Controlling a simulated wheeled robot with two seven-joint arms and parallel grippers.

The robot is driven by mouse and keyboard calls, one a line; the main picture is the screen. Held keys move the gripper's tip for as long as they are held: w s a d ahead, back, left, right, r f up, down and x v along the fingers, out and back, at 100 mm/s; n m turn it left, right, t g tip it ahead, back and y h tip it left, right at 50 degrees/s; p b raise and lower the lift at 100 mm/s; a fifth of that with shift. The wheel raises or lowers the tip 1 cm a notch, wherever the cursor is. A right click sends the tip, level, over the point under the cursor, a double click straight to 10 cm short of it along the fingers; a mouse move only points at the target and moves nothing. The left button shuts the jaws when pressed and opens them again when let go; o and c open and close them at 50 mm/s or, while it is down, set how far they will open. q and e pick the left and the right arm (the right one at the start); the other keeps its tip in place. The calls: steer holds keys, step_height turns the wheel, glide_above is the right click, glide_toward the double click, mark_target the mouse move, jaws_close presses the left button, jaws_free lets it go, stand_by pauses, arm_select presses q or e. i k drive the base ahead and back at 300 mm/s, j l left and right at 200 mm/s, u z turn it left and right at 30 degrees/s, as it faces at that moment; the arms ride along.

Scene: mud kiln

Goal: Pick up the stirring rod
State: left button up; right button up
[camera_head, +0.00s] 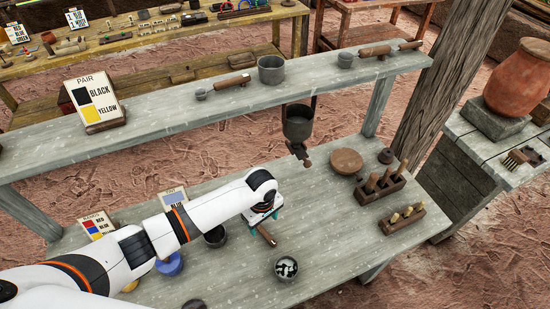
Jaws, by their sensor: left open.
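A short brown wooden rod (267,236), which looks like the stirring rod, shows just below my left gripper on the lower grey table (330,225). My left gripper (262,215) is open, with its teal-tipped fingers pointing down at the rod's upper end. The gripper and wrist hide that end, and I cannot tell whether the fingers touch it. My right gripper is out of view.
A cup with dark and white contents (286,268) stands in front of the rod. A dark cup (215,237) and a blue bowl (169,264) are to the left. Wooden racks (384,186) stand right. A hanging pot (298,122) and raised shelf (200,93) are behind.

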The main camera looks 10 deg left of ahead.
mark_target(404, 163)
steer(key=k+l, duration=0.2)
steer(key=k, duration=0.3)
steer(key=k+l, duration=0.15)
steer(key=k, duration=0.3)
